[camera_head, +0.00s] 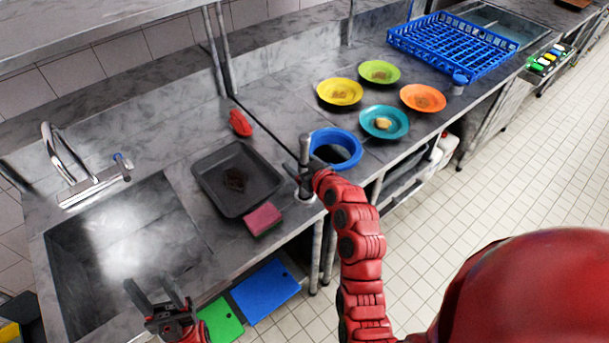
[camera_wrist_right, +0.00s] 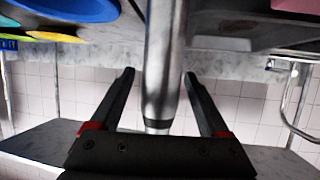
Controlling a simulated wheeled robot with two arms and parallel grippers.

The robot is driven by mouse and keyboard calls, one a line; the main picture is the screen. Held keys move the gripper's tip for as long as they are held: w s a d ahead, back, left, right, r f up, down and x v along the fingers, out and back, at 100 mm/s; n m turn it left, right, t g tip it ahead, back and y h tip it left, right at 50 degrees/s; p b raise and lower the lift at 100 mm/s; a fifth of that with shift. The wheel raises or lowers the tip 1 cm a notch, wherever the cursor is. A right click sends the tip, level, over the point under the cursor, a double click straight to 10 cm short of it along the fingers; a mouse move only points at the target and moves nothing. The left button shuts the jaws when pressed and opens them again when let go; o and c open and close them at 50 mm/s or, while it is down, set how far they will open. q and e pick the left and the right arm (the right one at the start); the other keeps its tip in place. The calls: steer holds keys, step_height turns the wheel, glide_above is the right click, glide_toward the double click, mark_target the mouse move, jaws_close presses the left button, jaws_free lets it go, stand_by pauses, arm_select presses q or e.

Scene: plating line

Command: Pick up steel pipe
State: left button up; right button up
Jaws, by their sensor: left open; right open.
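The steel pipe (camera_head: 304,152) stands upright near the front edge of the counter, between the dark tray and the blue ring-shaped bowl. My right gripper (camera_head: 308,177) is at the pipe, partly hiding it. In the right wrist view the pipe (camera_wrist_right: 164,65) lies between the two fingers of my open right gripper (camera_wrist_right: 160,85), with a gap showing on both sides. My left gripper (camera_head: 157,292) is open and empty near the front of the sink.
A dark tray (camera_head: 210,183), a pink sponge (camera_head: 263,219) and a blue bowl (camera_head: 350,138) are close to the pipe. Several colored plates, including a teal one (camera_head: 366,126), and a blue rack (camera_head: 420,48) stand further back. The sink (camera_head: 70,270) is at left.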

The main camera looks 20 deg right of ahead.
steer(key=shift+w+f, duration=0.2)
jaws_close()
stand_by(0.3)
steer(key=shift+r, duration=0.1)
